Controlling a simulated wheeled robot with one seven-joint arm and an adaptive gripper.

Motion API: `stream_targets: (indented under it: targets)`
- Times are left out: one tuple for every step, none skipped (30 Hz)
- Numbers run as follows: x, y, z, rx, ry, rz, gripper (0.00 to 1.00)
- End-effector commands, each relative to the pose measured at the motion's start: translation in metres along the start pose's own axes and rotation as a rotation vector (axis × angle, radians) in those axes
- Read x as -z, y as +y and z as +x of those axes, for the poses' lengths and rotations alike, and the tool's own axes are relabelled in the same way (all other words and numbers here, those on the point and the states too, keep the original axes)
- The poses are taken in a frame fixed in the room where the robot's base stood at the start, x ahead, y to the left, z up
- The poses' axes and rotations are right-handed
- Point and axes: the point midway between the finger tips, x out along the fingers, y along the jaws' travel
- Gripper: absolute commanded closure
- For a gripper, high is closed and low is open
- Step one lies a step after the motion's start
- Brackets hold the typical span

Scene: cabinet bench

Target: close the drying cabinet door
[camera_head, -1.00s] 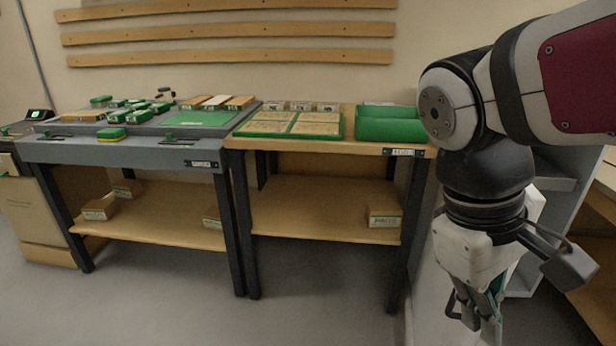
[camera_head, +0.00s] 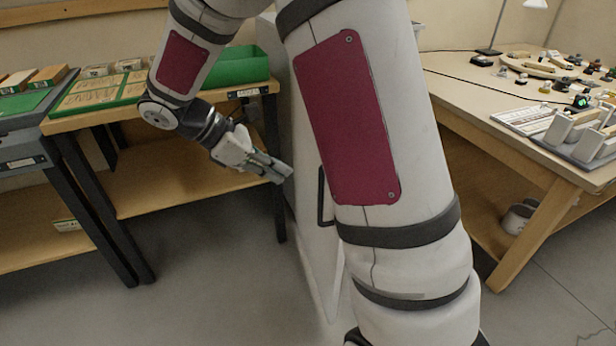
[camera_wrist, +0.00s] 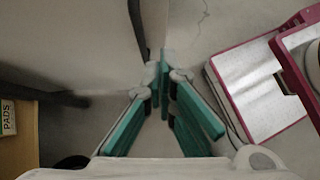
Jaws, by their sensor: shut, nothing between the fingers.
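The drying cabinet's pale door (camera_head: 312,235) stands upright in the middle of the head view, with a black bar handle (camera_head: 322,196). My arm hides much of the cabinet, so I cannot tell how far the door stands open. My gripper (camera_head: 284,173) is shut and empty, at the left of the handle, its fingers pointing right and down toward the pale panel. I cannot tell whether it touches. In the wrist view, the teal-padded fingers (camera_wrist: 164,78) are together, beside a pale upright surface (camera_wrist: 85,45) and a dark bar (camera_wrist: 137,28).
A wooden bench (camera_head: 150,190) with a green tray (camera_head: 235,66) stands left, close behind my gripper. A wooden table (camera_head: 470,95) with small parts and a lamp stands right. A box marked PADS (camera_wrist: 8,118) shows in the wrist view.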

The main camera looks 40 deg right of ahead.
Motion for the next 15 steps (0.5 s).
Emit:
stream_targets:
  targets:
    - [0.002, 0.002, 0.002, 0.0, -0.002, -0.008, 1.0]
    - [0.002, 0.002, 0.003, -0.001, -0.003, -0.011, 1.0]
    - [0.002, 0.003, 0.006, -0.001, -0.004, -0.012, 1.0]
    - [0.002, 0.003, 0.008, -0.001, -0.004, -0.012, 1.0]
    - [0.002, 0.003, 0.012, 0.0, -0.005, -0.011, 1.0]
    - [0.002, 0.002, 0.017, 0.001, -0.005, -0.011, 1.0]
    - [0.002, 0.002, 0.021, 0.002, -0.005, -0.011, 1.0]
    - [0.003, 0.002, 0.026, 0.002, -0.004, -0.01, 1.0]
    - [0.003, 0.002, 0.033, 0.003, -0.005, -0.01, 1.0]
    - [0.002, 0.002, 0.039, 0.003, -0.005, -0.009, 1.0]
    - [0.003, 0.002, 0.045, 0.002, -0.004, -0.009, 1.0]
    - [0.003, 0.002, 0.053, 0.003, -0.004, -0.009, 1.0]
    - [0.003, 0.002, 0.06, 0.004, -0.004, -0.009, 1.0]
    - [0.003, 0.002, 0.066, 0.002, -0.004, -0.009, 1.0]
    - [0.003, 0.002, 0.073, 0.003, -0.004, -0.009, 1.0]
